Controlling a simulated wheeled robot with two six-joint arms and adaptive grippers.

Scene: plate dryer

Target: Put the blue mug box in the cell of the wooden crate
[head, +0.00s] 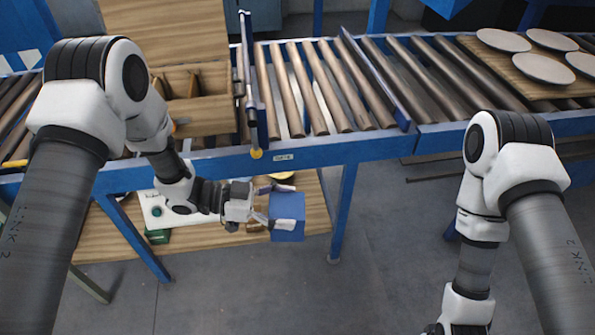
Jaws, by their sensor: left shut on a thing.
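The wooden crate (208,116) stands on the conveyor at the upper left, up and to the left of the box. It has dividers inside. My left arm hides part of the crate and its cells. My right arm reaches down at the right, and its gripper is out of the picture.
The blue conveyor rail (340,146) runs between the box and the crate. A blue upright guide (247,85) stands just right of the crate. Bare rollers (305,90) lie right of it. A wooden board (522,75) with several plates is far right. The lower shelf (315,205) holds small items.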

